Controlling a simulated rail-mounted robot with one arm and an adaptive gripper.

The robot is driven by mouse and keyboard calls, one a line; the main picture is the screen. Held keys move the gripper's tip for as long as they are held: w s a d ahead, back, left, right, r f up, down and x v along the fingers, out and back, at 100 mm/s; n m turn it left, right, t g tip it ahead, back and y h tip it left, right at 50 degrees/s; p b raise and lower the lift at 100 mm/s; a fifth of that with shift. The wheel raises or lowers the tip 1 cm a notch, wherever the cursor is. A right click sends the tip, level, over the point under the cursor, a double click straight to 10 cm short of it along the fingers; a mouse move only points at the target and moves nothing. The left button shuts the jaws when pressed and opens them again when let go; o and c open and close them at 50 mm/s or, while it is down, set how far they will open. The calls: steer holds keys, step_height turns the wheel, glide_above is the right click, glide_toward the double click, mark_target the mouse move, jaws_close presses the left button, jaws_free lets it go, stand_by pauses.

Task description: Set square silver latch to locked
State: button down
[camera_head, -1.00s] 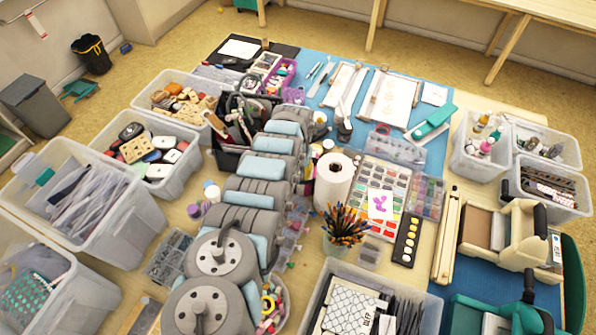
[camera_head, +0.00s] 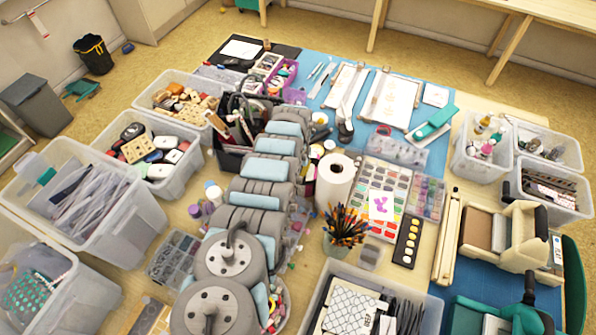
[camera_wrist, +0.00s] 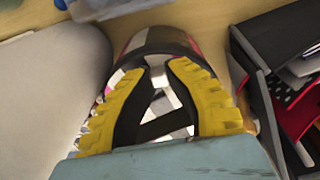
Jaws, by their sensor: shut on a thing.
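In the wrist view, my gripper (camera_wrist: 158,68) has yellow ribbed, black-backed fingers closed around a shiny silver piece (camera_wrist: 172,105) with dark gaps. A dark-rimmed rounded shape lies just beyond the fingertips. I cannot tell whether the silver piece is the square silver latch, or which setting it is in. In the head view, my arm runs up the middle of the table and hides the gripper and what it holds.
A black caddy (camera_head: 232,158) of tools stands left of my arm; a paper roll (camera_head: 334,182) and brush cup (camera_head: 343,240) stand to its right. Clear bins (camera_head: 150,215) line the left side. A dark-walled holder (camera_wrist: 255,75) is close right of my gripper.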

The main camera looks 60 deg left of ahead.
steer(key=shift+f, duration=0.1)
steer(key=c, duration=1)
jaws_free()
steer(key=shift+r, duration=0.2)
steer(key=shift+w+r, duration=0.15)
steer(key=shift+r, duration=2.9)
step_height(320, 180, up, 6)
steer(key=shift+f, duration=0.2)
